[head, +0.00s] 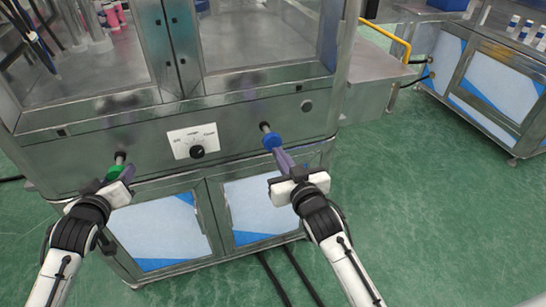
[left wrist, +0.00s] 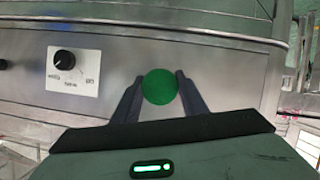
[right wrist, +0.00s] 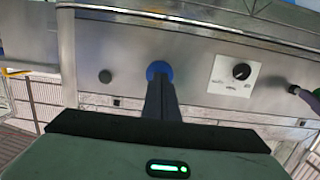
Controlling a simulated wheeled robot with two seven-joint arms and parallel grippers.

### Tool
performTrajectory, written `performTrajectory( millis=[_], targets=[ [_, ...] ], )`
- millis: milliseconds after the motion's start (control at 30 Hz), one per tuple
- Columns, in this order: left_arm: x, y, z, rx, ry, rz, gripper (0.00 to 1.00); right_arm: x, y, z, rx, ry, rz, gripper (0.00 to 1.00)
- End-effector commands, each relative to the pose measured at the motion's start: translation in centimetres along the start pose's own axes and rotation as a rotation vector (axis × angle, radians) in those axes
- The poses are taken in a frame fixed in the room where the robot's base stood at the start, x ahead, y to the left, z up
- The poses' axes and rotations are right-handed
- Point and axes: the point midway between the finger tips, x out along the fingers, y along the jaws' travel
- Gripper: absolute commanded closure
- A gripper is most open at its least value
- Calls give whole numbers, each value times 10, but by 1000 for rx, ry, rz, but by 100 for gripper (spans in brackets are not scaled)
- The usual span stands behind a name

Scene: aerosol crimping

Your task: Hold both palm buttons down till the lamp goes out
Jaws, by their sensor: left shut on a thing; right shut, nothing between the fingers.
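The green palm button (head: 113,173) sticks out from the machine's steel front at the left. My left gripper (head: 124,176) is shut on it, with one finger on each side of the green disc (left wrist: 160,87) in the left wrist view. The blue palm button (head: 271,140) sticks out further right. My right gripper (head: 280,155) is shut and empty, its fingertips at the blue button's face; in the right wrist view they overlap the blue disc (right wrist: 159,70). I cannot tell how far either button is pressed. A dark round disc (head: 307,106), perhaps the lamp, looks unlit.
A white plate with a black rotary knob (head: 198,152) sits between the buttons. Cabinet doors (head: 160,232) are below. A second bench (head: 490,75) stands at the right, and a yellow rail (head: 385,35) behind. Green floor at the right is clear.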

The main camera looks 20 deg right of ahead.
Motion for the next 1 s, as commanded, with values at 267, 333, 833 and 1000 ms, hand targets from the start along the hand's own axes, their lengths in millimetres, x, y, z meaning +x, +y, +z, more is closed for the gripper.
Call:
performTrajectory(
  millis=[267, 333, 833, 1000],
  targets=[
    [0, 0, 0, -1, 1, 0, 83, 5, 0, -2, 1, 2, 0, 100],
    [0, 0, 0, -1, 1, 0, 83, 7, 0, -2, 1, 2, 0, 100],
    [0, 0, 0, -1, 1, 0, 83, 15, 0, -3, 1, 2, 0, 100],
    [0, 0, 0, -1, 1, 0, 83, 18, 0, -3, 1, 1, 0, 100]
  ],
)
